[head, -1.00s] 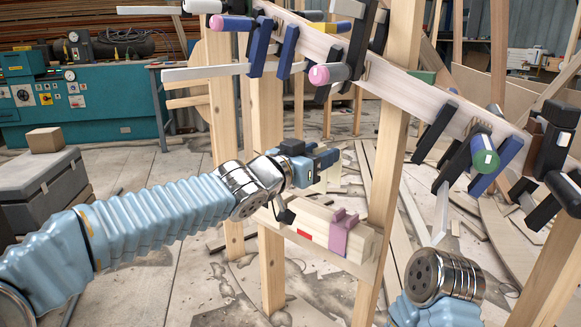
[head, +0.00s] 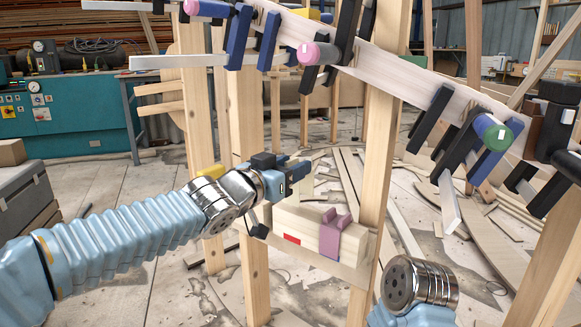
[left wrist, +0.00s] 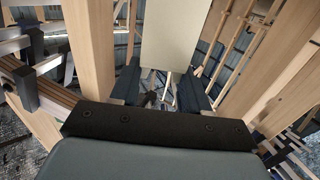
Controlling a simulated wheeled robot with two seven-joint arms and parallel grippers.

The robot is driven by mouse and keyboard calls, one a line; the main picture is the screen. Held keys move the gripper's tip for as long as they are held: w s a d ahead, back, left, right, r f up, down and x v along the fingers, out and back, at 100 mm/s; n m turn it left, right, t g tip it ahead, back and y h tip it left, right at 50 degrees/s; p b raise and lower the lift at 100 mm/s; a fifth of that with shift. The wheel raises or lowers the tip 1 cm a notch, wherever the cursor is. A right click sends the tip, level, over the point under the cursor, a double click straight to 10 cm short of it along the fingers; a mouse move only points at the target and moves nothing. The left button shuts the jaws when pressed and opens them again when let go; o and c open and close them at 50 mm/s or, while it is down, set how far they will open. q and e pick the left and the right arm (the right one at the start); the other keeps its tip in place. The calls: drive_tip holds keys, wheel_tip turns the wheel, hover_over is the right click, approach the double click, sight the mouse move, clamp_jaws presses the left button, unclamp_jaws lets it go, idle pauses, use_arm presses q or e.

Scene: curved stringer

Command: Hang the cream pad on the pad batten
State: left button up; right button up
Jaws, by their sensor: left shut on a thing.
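My left gripper (head: 300,170) is just above and behind the pad batten (head: 292,222), a pale wooden beam between two posts. A mauve pad (head: 330,238) hangs over the batten's right part, and a red patch (head: 292,239) marks its front face. In the left wrist view a flat cream piece, seemingly the cream pad (left wrist: 176,35), stands between the dark fingers of my left gripper (left wrist: 160,88), which is shut on it. My right gripper is out of view.
Wooden posts (head: 372,160) stand close on both sides of the batten. Above right, a long curved plank (head: 400,85) carries several clamps, some with pink or green ends. A grey box (head: 22,195) stands at left. Loose planks lie on the floor behind.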

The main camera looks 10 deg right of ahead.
sight(290, 203)
use_arm(q)
drive_tip(key=shift+f+b, duration=0.45)
drive_tip(key=shift+f, duration=0.4)
drive_tip(key=shift+f, duration=0.1)
drive_tip(key=shift+f+b, duration=1.45)
drive_tip(key=shift+f, duration=0.15)
drive_tip(key=shift+f+b, duration=1.2)
drive_tip(key=shift+f, duration=0.2)
drive_tip(key=shift+f, duration=0.15)
drive_tip(key=shift+f, duration=0.35)
